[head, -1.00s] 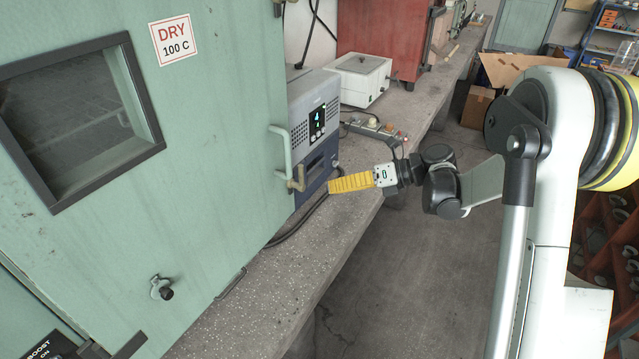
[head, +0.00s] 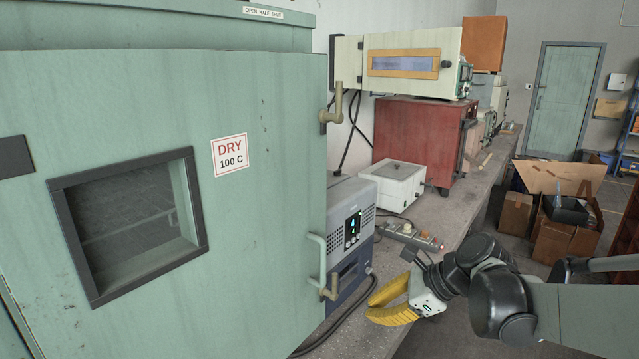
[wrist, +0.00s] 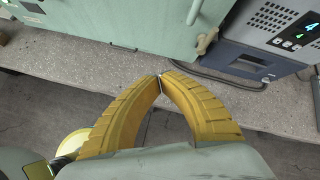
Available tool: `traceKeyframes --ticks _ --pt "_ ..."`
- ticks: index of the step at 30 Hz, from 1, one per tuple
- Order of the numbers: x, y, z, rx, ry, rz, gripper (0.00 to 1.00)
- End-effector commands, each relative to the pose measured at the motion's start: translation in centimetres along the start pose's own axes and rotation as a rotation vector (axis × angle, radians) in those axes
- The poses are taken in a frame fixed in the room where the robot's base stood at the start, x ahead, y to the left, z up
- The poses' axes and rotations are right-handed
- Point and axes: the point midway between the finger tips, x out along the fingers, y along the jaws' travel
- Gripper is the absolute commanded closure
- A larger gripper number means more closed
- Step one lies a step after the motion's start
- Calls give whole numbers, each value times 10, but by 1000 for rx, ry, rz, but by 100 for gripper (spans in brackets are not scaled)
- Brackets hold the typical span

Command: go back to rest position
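My gripper (head: 372,306) has two curved yellow fingers. It is out over the front part of the concrete bench, to the right of the green oven's handle. In the wrist view the fingertips of my gripper (wrist: 160,76) meet, with nothing held between them. The arm reaches in from the right in the head view. The fingers look apart from the oven and the bench top, though the exact height is hard to tell.
The green oven (head: 265,215) stands on the left, its door closed, with a handle (head: 318,262). A grey-blue unit (head: 340,215) with a lit display stands beside it. A power strip (head: 415,237) and white box (head: 400,185) lie behind my gripper. The floor (wrist: 110,115) in front is clear.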

Motion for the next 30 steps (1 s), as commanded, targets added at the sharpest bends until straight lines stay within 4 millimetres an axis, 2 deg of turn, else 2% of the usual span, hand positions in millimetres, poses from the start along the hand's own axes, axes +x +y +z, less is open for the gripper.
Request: traceKeyframes --ticks 1,4,9,15,18,21,30 --pt "-11 17 3 -139 55 -12 100" --pt "-32 46 -2 -459 181 -24 100" --pt "-68 94 -19 -1018 401 24 100" --pt "-99 135 -46 -1587 621 158 100" --pt "-108 145 -55 -1769 691 223 100" --pt "-113 150 -60 -1872 729 264 100" --pt "-114 151 -62 -1912 744 282 100"
